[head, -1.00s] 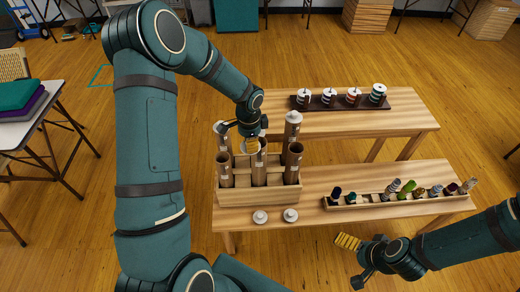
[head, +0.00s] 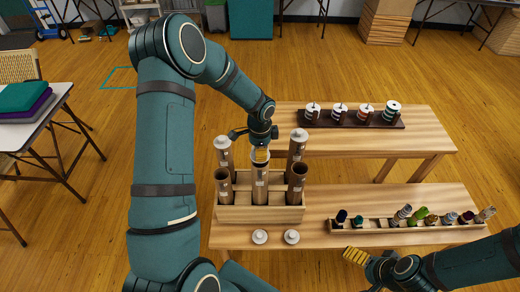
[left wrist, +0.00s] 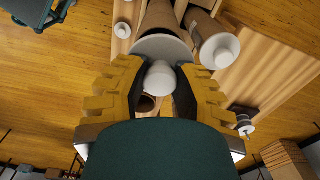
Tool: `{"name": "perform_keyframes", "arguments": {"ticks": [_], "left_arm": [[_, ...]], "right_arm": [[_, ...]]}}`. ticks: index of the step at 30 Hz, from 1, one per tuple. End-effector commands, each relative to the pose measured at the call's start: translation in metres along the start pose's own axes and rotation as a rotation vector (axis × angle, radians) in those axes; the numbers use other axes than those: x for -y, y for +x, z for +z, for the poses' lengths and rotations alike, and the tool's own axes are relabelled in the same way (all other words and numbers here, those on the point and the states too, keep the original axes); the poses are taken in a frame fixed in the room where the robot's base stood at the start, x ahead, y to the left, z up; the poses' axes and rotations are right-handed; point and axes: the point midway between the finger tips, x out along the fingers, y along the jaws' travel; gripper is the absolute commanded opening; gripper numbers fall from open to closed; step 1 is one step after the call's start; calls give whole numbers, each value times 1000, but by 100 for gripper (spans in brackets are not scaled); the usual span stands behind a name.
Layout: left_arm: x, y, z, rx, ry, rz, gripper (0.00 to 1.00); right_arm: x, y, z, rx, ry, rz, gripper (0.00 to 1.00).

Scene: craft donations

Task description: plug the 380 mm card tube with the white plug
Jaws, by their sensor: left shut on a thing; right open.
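My left gripper (head: 260,155) is shut on a white plug (left wrist: 162,78), held by its knob with the disc facing away. In the head view it is at the top of the middle card tube (head: 260,185); the left wrist view shows the disc against or just above a tube (left wrist: 157,17). I cannot tell whether the plug is seated. Tube labels are too small to read, so the 380 mm length is not confirmed. Two white plugs (head: 260,237) (head: 291,237) lie on the table in front of the crate. My right gripper (head: 356,257) is open and empty, low at the front.
The wooden crate (head: 258,214) also holds capped tubes at back left (head: 222,146) and back right (head: 298,140), and open tubes at front left (head: 224,188) and front right (head: 297,183). A narrow tray (head: 385,228) of small items and a spool rack (head: 350,122) stand right.

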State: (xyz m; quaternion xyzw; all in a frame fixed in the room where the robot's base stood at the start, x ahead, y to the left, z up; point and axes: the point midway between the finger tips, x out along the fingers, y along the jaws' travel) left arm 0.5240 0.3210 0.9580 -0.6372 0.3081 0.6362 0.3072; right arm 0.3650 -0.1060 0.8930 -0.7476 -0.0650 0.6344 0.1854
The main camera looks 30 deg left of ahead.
Motion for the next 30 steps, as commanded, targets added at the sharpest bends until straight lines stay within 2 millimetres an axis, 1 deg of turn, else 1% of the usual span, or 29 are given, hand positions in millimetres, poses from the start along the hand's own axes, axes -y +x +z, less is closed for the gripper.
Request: {"name": "perform_keyframes", "arguments": {"ticks": [1,7,30], "left_arm": [[0,8,0,1,0,1,12],[0,20,0,0,-1,1,12],[0,20,0,0,0,0,11]], "right_arm": [[-2,7,1,0,0,1,100],[-5,14,1,-1,0,3,100],[-5,16,2,0,0,3,100]]}}
